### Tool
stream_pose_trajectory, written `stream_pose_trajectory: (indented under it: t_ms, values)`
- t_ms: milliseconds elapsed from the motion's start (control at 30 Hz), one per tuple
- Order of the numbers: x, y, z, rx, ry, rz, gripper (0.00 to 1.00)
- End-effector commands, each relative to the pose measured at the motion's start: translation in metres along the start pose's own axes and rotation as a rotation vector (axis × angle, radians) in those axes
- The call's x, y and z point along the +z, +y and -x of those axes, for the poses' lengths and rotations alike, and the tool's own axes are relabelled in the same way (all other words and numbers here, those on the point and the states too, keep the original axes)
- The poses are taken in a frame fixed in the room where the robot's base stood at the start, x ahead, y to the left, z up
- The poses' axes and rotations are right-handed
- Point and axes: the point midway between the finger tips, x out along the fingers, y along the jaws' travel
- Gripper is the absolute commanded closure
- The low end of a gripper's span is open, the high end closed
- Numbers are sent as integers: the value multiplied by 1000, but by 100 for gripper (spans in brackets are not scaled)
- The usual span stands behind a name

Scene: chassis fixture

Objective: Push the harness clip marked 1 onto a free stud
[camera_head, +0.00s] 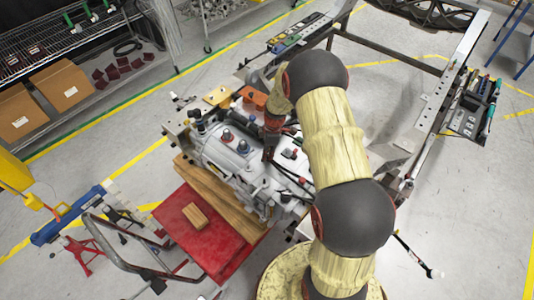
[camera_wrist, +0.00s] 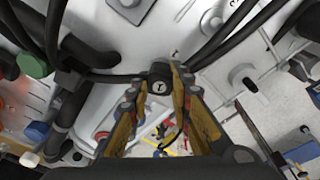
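In the wrist view, a small black harness clip (camera_wrist: 159,76) with a white mark sits between the tips of my gripper (camera_wrist: 160,84). The mark is too small to read surely. Both yellow-brown fingers touch the clip's sides, and a thin black cable runs left from it. A pale stud-like round (camera_wrist: 211,22) shows on the grey casting beyond the fingers. A dark peg (camera_wrist: 249,83) stands to the right on a grey plate. In the head view, my gripper (camera_head: 271,142) is low over the grey casting (camera_head: 226,153); the clip is hidden there.
Thick black hoses (camera_wrist: 228,35) cross the casting close to my fingers. A green cap (camera_wrist: 32,64) and a blue cap (camera_wrist: 37,131) lie to the left. A red table (camera_head: 190,240) with a wooden block (camera_head: 195,217) stands beside the casting. Open floor lies to the right.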

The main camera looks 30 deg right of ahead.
Motion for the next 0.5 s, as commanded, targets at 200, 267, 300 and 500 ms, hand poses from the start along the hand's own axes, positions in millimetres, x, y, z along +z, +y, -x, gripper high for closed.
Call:
stream_pose_trajectory:
  t_ms: [200, 267, 300, 500]
  values:
    - [0, -1, -1, -2, 0, 0, 67]
    - [0, -1, 0, -2, 0, 0, 64]
    - [0, -1, 0, -1, 0, 0, 62]
    - [0, 0, 0, -1, 0, 0, 58]
